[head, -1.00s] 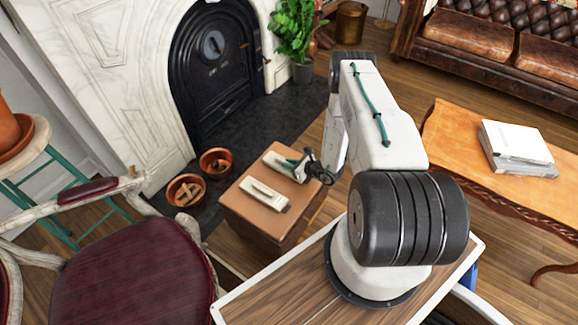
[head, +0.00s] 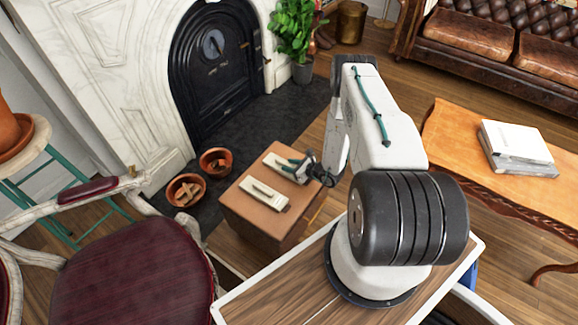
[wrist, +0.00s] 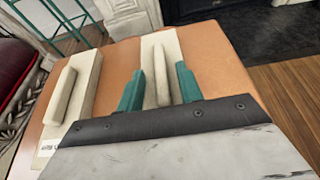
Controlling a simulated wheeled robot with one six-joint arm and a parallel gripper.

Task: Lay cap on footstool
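A brown box-shaped footstool (head: 240,207) stands on the floor by the hearth; its tan top (wrist: 215,65) fills much of the wrist view. Two cream floats with raised handles lie on it, the near one (head: 264,194) and the far one (head: 273,160). In the wrist view they are the left float (wrist: 80,85) and the middle float (wrist: 150,50). My gripper (wrist: 160,85) is open, its green fingers on either side of the middle float's handle, with gaps showing. My gripper (head: 300,168) hides part of that float in the head view. I see no cap.
Two terracotta pots, one (head: 186,190) holding wooden pieces and one (head: 215,161) behind it, stand left of the footstool. A dark red chair (head: 130,270) is at the lower left. A wooden table (head: 460,140) with books (head: 515,148) is at the right.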

